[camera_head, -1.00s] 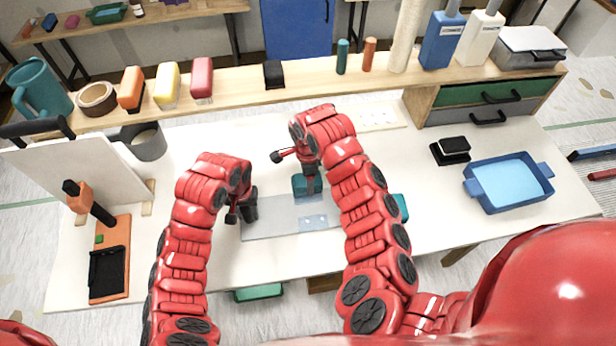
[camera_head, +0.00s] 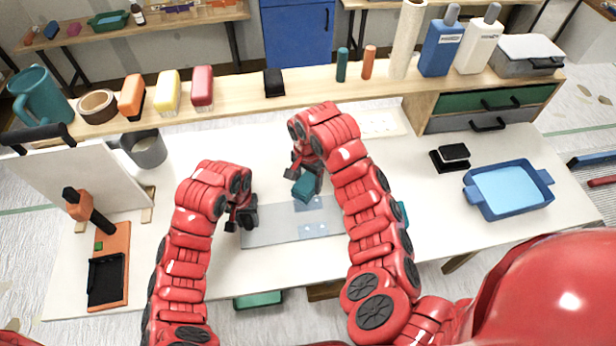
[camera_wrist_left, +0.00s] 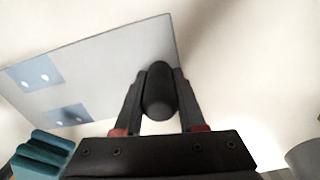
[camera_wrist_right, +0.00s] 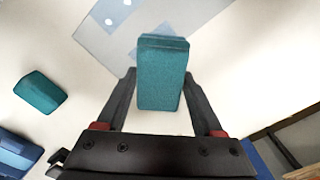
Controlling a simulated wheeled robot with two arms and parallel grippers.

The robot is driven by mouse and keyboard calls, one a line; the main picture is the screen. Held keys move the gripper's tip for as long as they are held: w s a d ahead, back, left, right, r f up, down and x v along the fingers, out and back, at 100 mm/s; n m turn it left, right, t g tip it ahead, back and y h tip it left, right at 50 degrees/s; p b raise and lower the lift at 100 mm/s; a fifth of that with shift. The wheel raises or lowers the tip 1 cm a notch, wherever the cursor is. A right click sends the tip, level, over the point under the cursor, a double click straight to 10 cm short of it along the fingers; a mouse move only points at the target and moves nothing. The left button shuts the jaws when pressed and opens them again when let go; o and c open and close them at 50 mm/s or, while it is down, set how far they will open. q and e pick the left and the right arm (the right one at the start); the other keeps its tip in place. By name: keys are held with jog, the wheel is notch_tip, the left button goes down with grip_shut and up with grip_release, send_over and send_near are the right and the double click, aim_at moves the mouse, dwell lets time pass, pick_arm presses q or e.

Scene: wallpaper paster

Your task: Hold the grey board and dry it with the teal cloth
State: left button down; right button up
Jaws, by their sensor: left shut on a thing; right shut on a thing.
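The grey board (camera_head: 275,233) lies flat at the middle of the bench, with two blue patches (camera_head: 313,230) carrying pale spots. My left gripper (camera_head: 243,214) is at the board's left end, shut on a dark rounded grip (camera_wrist_left: 158,92) at its edge. My right gripper (camera_head: 306,178) is shut on the teal cloth (camera_wrist_right: 160,75), a thick block. The cloth (camera_head: 303,189) is by the board's far edge, beside the upper patch; I cannot tell whether it touches the board. My right arm hides the board's right end.
Another teal block (camera_wrist_right: 40,92) lies right of the board, partly behind my right arm. A blue tray (camera_head: 510,190) and black pad (camera_head: 450,157) stand at right. A grey mug (camera_head: 149,150), leaning white panel (camera_head: 85,175) and orange board (camera_head: 115,250) are at left. A shelf (camera_head: 230,100) runs behind.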

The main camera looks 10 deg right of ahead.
notch_tip(320, 180, down, 6)
jog(key=shift+s+r, duration=0.1)
jog(key=shift+r, duration=0.15)
jog(key=shift+s+d+r, duration=0.1)
jog(key=shift+s, duration=0.2)
jog(key=shift+c, duration=0.7)
jog(key=s, duration=1.1)
jog(key=shift+s, duration=0.3)
jog(key=w, duration=1.1)
jog(key=shift+w+a, duration=0.2)
jog(key=shift+w, duration=0.6)
notch_tip(320, 180, up, 8)
jog(key=shift+s+d+f, duration=0.1)
jog(key=o, duration=0.9)
jog(key=c, duration=0.8)
